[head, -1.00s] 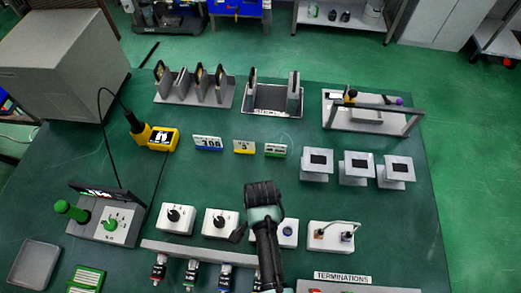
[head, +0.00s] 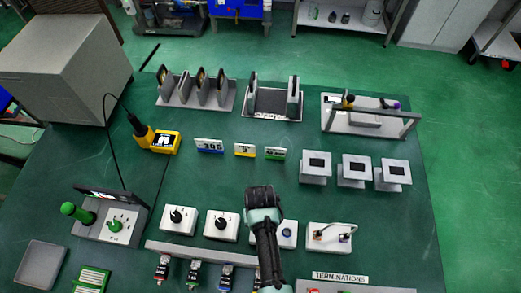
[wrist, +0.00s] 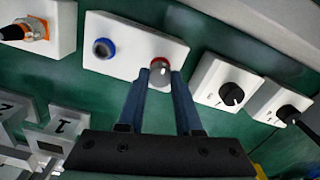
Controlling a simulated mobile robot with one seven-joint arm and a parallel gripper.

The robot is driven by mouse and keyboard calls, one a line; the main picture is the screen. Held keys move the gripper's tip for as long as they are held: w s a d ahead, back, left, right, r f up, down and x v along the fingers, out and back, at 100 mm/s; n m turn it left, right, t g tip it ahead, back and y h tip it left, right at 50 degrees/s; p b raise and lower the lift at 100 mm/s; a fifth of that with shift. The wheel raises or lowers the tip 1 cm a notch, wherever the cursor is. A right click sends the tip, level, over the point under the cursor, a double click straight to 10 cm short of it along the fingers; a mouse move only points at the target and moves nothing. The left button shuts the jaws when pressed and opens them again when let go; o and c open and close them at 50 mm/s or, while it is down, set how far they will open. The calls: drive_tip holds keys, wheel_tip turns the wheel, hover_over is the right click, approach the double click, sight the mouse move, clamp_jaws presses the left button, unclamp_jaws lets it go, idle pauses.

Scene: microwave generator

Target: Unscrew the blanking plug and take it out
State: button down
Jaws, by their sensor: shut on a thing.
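The blanking plug (wrist: 160,67) is a grey round cap with a white mark, seated in a red ring on a white box (wrist: 125,30) in the wrist view. My gripper (wrist: 161,76) has its two blue fingers on either side of the plug, shut on it. A blue-ringed port (wrist: 103,48) is beside it on the same box. In the head view my arm hides the plug and part of the box (head: 291,242); the blue-ringed port (head: 287,231) shows just right of the arm.
Two black-knob boxes (head: 178,219) (head: 221,225) stand left of my arm. A rail with several hanging connectors (head: 200,254) lies in front. Bare green table lies behind the plug's box.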

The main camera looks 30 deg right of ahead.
drive_tip(key=n, duration=0.5)
drive_tip(key=shift+n+p, duration=0.3)
drive_tip(key=n, duration=0.5)
drive_tip(key=shift+n, duration=0.3)
drive_tip(key=c, duration=0.6)
unclamp_jaws()
drive_tip(key=shift+o, duration=0.2)
drive_tip(key=shift+r, duration=0.1)
wheel_tip(320, 180, up, 13)
idle(0.4)
